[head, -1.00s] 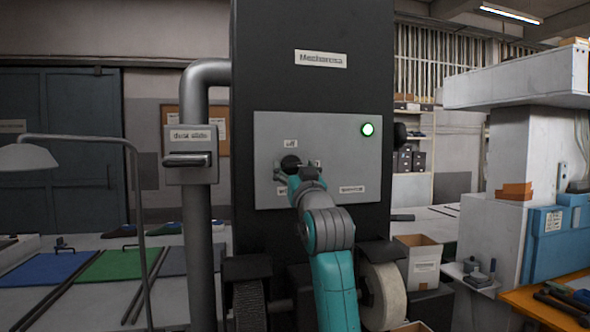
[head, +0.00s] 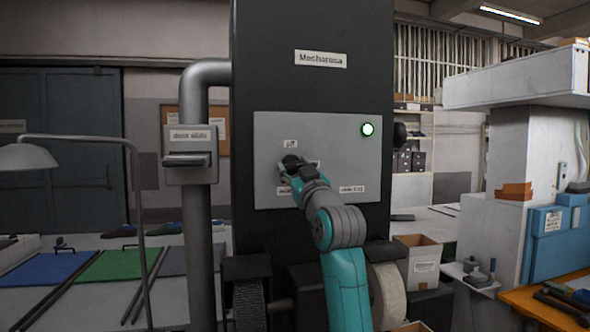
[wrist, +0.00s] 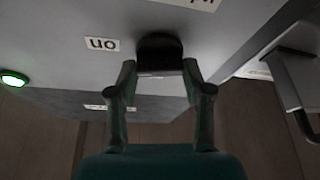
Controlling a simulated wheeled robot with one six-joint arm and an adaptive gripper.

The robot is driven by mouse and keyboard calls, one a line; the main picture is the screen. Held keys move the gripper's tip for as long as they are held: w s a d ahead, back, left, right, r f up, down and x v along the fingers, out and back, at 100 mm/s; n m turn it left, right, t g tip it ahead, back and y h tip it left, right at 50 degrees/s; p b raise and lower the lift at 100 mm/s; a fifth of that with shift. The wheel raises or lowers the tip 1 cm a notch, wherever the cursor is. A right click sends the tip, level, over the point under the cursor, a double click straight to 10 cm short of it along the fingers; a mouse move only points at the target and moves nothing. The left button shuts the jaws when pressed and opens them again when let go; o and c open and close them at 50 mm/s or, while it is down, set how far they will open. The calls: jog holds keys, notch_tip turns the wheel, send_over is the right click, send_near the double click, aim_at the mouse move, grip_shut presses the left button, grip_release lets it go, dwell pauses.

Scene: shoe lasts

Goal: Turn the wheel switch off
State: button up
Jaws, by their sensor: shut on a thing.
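The wheel switch is a dark round knob (head: 290,159) on a grey panel (head: 330,150), below a label that seems to read "off". In the wrist view the knob (wrist: 160,50) sits between my fingertips, beside an upside-down "on" label (wrist: 102,44). My gripper (head: 291,168) is shut on the knob, which it partly covers in the head view. It also shows in the wrist view (wrist: 160,73), with a finger on each side. The knob's pointer setting cannot be made out. A green lamp (head: 368,129) glows at the panel's upper right.
A grey pipe with a small box (head: 191,153) stands left of the dark machine column (head: 312,85). A pale wheel (head: 388,292) sits low behind my arm. An open cardboard box (head: 418,262) is at the lower right. The air before the panel's right half is clear.

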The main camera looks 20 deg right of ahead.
jog(key=n+y, duration=0.1)
jog(key=n, duration=0.2)
jog(key=n+g+y, duration=0.1)
jog(key=n, duration=0.2)
jog(key=shift+d+n+y, duration=0.1)
jog(key=shift+n+y, duration=0.2)
jog(key=shift+y, duration=0.1)
jog(key=n+g, duration=0.1)
jog(key=n, duration=0.1)
jog(key=n+y, duration=0.1)
jog(key=n, duration=0.1)
jog(key=shift+r+n+g+y, duration=0.1)
jog(key=shift+n+g+y, duration=0.2)
jog(key=shift+g, duration=0.1)
jog(key=n+g, duration=0.1)
jog(key=n, duration=0.3)
jog(key=shift+r+n+g, duration=0.1)
jog(key=shift+n+g, duration=0.2)
jog(key=shift+g, duration=0.1)
jog(key=shift+n+g, duration=0.5)
jog(key=shift+n, duration=0.8)
jog(key=o, duration=1.2)
jog(key=shift+c, duration=0.2)
jog(key=shift+d, duration=0.1)
